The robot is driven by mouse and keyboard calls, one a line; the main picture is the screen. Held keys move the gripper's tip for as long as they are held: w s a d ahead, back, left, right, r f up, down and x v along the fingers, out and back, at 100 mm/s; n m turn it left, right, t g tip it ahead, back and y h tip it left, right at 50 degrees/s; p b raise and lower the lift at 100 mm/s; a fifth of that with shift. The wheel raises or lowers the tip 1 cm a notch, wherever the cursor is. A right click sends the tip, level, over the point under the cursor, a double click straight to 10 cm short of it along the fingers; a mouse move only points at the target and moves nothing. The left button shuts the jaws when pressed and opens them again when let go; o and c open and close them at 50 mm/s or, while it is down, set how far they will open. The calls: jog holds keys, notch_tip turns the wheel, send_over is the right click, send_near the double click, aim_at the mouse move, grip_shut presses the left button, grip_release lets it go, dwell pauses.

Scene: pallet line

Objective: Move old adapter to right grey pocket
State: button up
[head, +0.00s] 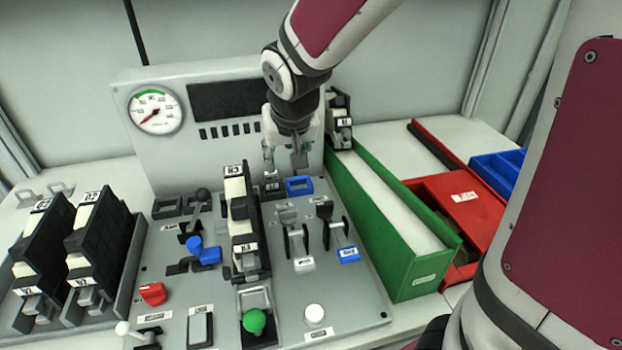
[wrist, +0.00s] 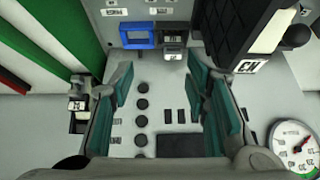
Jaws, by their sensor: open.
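Several black-and-white adapters are in view, and I cannot tell which is the old one. One (head: 238,215) stands upright in the middle of the grey panel; it also shows at the top right of the wrist view (wrist: 240,35). Two more, a left one (head: 42,240) and a right one (head: 98,235), stand in grey holders at the left. Another (head: 339,118) is partly hidden behind the green bin. My gripper (head: 284,160) is open and empty above the panel's back, near a blue frame (head: 299,186). In the wrist view its teal fingers (wrist: 163,75) are apart. I cannot single out the right grey pocket.
The green bin (head: 425,270) runs along the panel's right side. A red tray (head: 462,205) and a blue one (head: 500,170) lie beyond it. The gauge box (head: 215,85) stands close behind my gripper. Levers (head: 330,222) and a green knob (head: 254,321) rise from the panel.

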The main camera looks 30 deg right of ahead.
jog(key=s+r+n+g, duration=0.1)
jog(key=s+r, duration=0.1)
jog(key=s, duration=1.1)
jog(key=s+r+n+g+y, duration=0.1)
jog(key=s+r, duration=0.2)
jog(key=s, duration=1.1)
jog(key=shift+s+r+g, duration=0.15)
jog(key=shift+g, duration=0.15)
jog(key=shift+r, duration=0.1)
